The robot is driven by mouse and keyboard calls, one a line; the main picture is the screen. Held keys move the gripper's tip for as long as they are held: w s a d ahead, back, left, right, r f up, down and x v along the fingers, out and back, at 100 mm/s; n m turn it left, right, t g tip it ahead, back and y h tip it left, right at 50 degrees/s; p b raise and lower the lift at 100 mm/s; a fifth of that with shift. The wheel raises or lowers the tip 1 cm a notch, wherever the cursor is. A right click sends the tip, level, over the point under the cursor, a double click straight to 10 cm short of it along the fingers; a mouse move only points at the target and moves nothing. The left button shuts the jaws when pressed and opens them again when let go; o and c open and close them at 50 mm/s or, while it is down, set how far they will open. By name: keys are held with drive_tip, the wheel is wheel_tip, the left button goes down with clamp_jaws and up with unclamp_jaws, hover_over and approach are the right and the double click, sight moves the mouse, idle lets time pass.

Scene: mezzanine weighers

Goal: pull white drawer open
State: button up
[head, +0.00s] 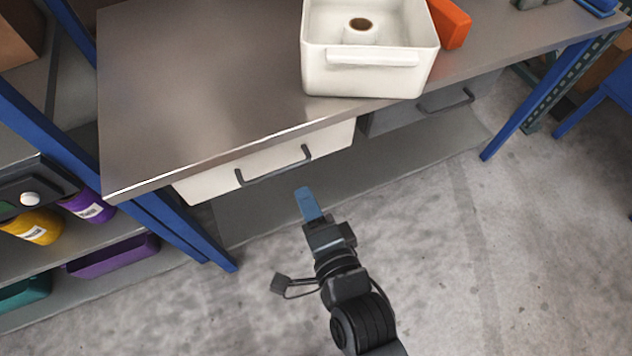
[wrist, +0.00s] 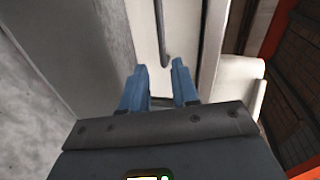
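The white drawer (head: 210,182) is under the left part of the metal workbench, its front about level with the bench's front edge, and it looks shut. A dark bar handle (head: 275,168) runs along its front. My gripper (head: 308,196) is in front of and a little below the right end of the handle, blue fingers pointing at the drawer. In the wrist view the fingers (wrist: 160,82) are apart with nothing between them. The handle (wrist: 162,35) shows just beyond the fingertips, in line with the gap, against the white drawer front (wrist: 145,40). I see no contact.
A grey drawer (head: 395,118) with its own handle is to the right of the white one. On the workbench top (head: 200,70) stand a white bin (head: 370,80) holding a roll and an orange bin (head: 452,22). A blue bench leg (head: 185,230) is at left. The floor in front is clear.

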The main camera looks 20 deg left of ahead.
sight(282, 169)
drive_tip(key=shift+m+g+y, duration=0.3)
drive_tip(key=x, duration=0.3)
drive_tip(key=b+x, duration=0.1)
drive_tip(key=x, duration=0.2)
drive_tip(key=s+a+x, duration=0.1)
drive_tip(key=x, duration=0.3)
drive_tip(key=shift+r, duration=0.15)
clamp_jaws()
